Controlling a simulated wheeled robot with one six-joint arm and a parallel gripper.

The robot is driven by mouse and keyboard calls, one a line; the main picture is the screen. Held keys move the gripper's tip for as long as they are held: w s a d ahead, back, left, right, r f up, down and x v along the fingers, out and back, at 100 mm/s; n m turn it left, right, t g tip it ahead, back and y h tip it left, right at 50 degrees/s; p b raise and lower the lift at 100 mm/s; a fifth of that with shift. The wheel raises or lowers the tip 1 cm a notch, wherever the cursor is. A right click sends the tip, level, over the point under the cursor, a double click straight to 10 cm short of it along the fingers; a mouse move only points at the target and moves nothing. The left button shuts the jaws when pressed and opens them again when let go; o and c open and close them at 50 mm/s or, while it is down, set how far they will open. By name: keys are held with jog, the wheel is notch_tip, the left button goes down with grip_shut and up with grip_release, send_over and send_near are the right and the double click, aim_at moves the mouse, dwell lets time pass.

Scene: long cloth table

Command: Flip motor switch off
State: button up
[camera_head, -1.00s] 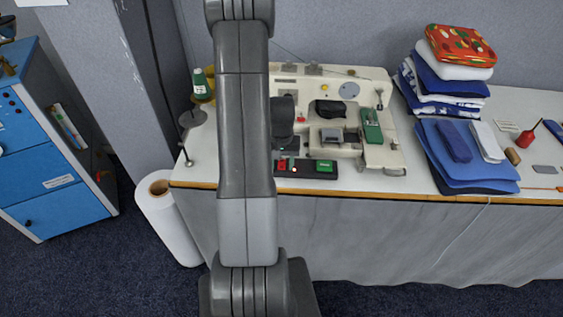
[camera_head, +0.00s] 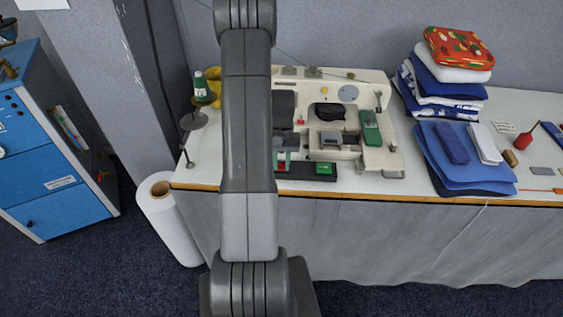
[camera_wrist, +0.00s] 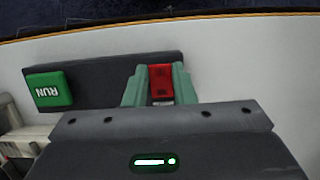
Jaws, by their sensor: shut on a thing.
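The motor switch is a black box (camera_head: 305,177) along the front of the sewing machine. It carries a green RUN button (camera_head: 326,168) and a red button (camera_head: 281,156). In the wrist view the box (camera_wrist: 115,75) lies across the upper middle, with the RUN button (camera_wrist: 48,90) at left and the red button (camera_wrist: 161,78) between my fingers. My gripper (camera_wrist: 158,82) has green fingers shut on the red button, one on each side. In the head view my gripper (camera_head: 281,161) is partly hidden by my arm.
The cream sewing machine (camera_head: 370,93) stands behind the box, close to my gripper. A green thread spool (camera_head: 201,87) is at left and folded blue cloths (camera_head: 462,165) lie at right. The table's front edge (camera_head: 420,200) is just in front of the box.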

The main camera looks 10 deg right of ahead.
dwell(0.3)
jog(key=o, duration=1)
jog(key=b+v, duration=0.2)
jog(key=v, duration=1.2)
jog(key=shift+f, duration=0.1)
jog(key=shift+f, duration=0.1)
jog(key=p+x, duration=0.2)
jog(key=x, duration=1.1)
jog(key=shift+s+f, duration=0.1)
jog(key=shift+f, duration=0.1)
jog(key=shift+s+a+f, duration=0.1)
